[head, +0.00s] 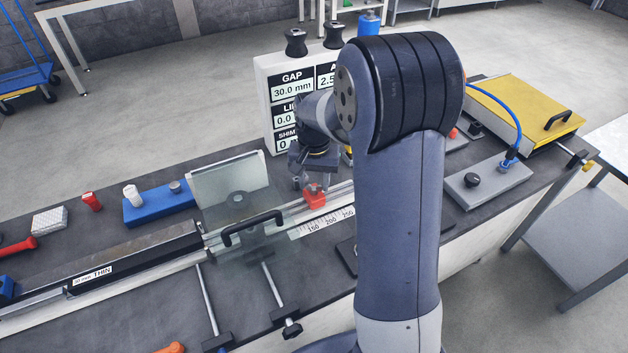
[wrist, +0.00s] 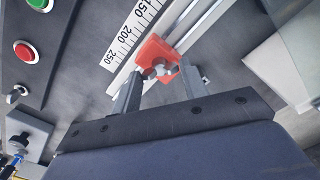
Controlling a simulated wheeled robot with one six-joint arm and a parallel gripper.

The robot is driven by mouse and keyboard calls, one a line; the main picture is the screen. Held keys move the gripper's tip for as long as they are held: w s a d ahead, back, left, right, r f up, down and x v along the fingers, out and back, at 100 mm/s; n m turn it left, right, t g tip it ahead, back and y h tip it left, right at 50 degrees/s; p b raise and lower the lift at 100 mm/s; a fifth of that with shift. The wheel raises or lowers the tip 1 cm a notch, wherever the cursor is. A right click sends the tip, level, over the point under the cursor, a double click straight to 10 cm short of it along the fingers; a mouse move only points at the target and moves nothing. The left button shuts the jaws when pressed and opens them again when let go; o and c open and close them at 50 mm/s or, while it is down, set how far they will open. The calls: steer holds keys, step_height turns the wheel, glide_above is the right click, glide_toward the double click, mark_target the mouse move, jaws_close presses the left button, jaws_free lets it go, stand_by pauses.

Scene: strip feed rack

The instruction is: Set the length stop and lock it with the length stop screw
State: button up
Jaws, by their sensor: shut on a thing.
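The length stop is a red block (head: 315,200) on the rail behind the printed scale (head: 322,223), right of the clear guard. In the wrist view the red block (wrist: 153,50) lies beside the scale (wrist: 127,37), which shows 150, 200 and 250. My gripper (wrist: 160,71) is over the block, its fingertips close together on the small length stop screw at the block's top. The fingertips hide most of the screw. In the head view my gripper (head: 311,178) points down at the block, and my arm hides part of the area to the right.
A clear guard with a black handle (head: 252,229) stands just left of the block. A display panel (head: 292,95) reading GAP 30.0 mm stands behind. Red and green buttons (wrist: 26,53) are at the wrist view's left. A yellow cover (head: 525,105) is at the far right.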

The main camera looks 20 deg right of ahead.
steer(key=m, duration=0.5)
steer(key=shift+m, duration=2.4)
steer(key=o, duration=1)
steer(key=shift+r, duration=0.1)
step_height(320, 180, up, 11)
steer(key=shift+f+b, duration=0.15)
steer(key=shift+b, duration=0.3)
